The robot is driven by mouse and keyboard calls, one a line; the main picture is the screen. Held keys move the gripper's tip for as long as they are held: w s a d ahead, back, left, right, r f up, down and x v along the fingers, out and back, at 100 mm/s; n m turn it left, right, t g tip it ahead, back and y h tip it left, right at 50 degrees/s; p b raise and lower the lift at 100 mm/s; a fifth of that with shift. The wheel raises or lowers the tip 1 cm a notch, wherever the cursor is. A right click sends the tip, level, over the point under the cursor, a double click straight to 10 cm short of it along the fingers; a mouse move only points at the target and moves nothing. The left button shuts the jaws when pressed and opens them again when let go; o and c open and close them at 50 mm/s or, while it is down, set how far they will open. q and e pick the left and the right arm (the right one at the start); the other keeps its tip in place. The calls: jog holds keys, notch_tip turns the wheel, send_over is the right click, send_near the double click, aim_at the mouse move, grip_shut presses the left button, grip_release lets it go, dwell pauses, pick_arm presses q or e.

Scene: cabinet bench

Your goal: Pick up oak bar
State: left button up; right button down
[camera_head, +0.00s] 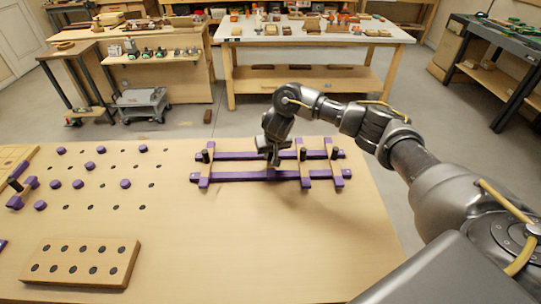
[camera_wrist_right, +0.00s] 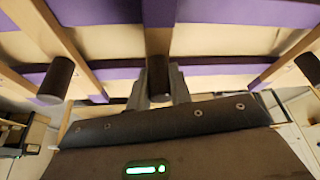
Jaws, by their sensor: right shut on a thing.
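My right gripper (camera_head: 273,158) is over the middle of a purple-railed frame (camera_head: 235,177) on the bench. In the wrist view its two fingers close from both sides on a dark round handle (camera_wrist_right: 157,75). The handle stands on a brown oak bar (camera_wrist_right: 158,40) that crosses the purple rails. Whether this bar touches the rails or is raised cannot be told. Other oak bars with dark handles lie across the frame at the left (camera_head: 206,166) and at the right (camera_head: 304,168), with another (camera_head: 337,166) near the right end. My left gripper is not in view.
Several purple pegs (camera_head: 78,184) stand in a holed area of the bench (camera_head: 200,240) at left. A wooden block with dark holes (camera_head: 82,262) lies at the front left. The front middle is clear. A white table (camera_head: 300,36) stands beyond the bench.

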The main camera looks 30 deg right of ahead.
jog(key=shift+r, duration=0.5)
jog(key=s+a+r+p, duration=0.6)
jog(key=a+r+p, duration=0.3)
jog(key=a+r, duration=0.2)
jog(key=shift+a+r, duration=0.25)
jog(key=shift+a, duration=0.55)
jog(key=shift+s, duration=0.1)
jog(key=s+d+r+n+y+b, duration=0.1)
jog(key=s+r+n, duration=0.1)
jog(key=s+n, duration=0.2)
jog(key=s+d+r+n+y+b, duration=0.1)
jog(key=s+d+r+n+y, duration=0.1)
jog(key=s, duration=0.7)
jog(key=shift+s+r+n+g, duration=0.3)
jog(key=shift+r+n, duration=0.25)
jog(key=shift+n, duration=0.45)
